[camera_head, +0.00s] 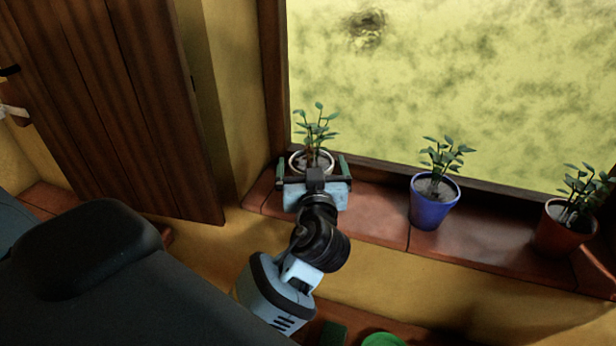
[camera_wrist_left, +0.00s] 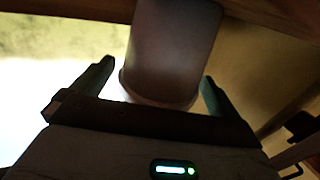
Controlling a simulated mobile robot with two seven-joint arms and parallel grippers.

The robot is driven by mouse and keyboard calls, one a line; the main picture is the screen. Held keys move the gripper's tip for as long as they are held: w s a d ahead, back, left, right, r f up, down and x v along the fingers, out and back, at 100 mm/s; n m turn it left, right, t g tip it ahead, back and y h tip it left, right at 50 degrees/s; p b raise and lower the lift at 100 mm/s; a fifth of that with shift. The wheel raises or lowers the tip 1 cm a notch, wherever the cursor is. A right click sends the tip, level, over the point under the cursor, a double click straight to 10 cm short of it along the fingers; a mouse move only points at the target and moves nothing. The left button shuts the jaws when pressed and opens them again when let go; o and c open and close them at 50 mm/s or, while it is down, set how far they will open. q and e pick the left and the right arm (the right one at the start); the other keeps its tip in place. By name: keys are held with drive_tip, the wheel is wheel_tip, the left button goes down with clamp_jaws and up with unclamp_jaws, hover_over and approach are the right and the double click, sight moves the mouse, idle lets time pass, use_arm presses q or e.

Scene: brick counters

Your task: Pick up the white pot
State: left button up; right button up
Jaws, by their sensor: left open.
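The white pot (camera_head: 298,160) holds a green leafy plant and stands upright on the brick window sill, at the left end. My left gripper (camera_head: 311,160) is open, with one finger on each side of the pot. In the left wrist view the pot (camera_wrist_left: 172,50) fills the space between and beyond the two fingers of my left gripper (camera_wrist_left: 155,80). A gap shows beside the fingers there, and contact is hard to judge. The gripper body hides the lower front of the pot in the head view. My right gripper is not in view.
A blue pot (camera_head: 432,211) with a plant stands on the sill (camera_head: 375,226) to the right, and a terracotta pot (camera_head: 562,236) stands further right. The window frame runs close behind the pots. A wooden door (camera_head: 120,110) is at the left. A green round item (camera_head: 382,340) sits below.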

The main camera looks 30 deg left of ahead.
use_arm(q)
drive_tip(key=shift+w+a, duration=0.3)
drive_tip(key=shift+w, duration=0.15)
drive_tip(key=shift+s, duration=0.1)
drive_tip(key=c, duration=1.3)
drive_tip(key=shift+c, duration=0.2)
drive_tip(key=shift+r, duration=0.15)
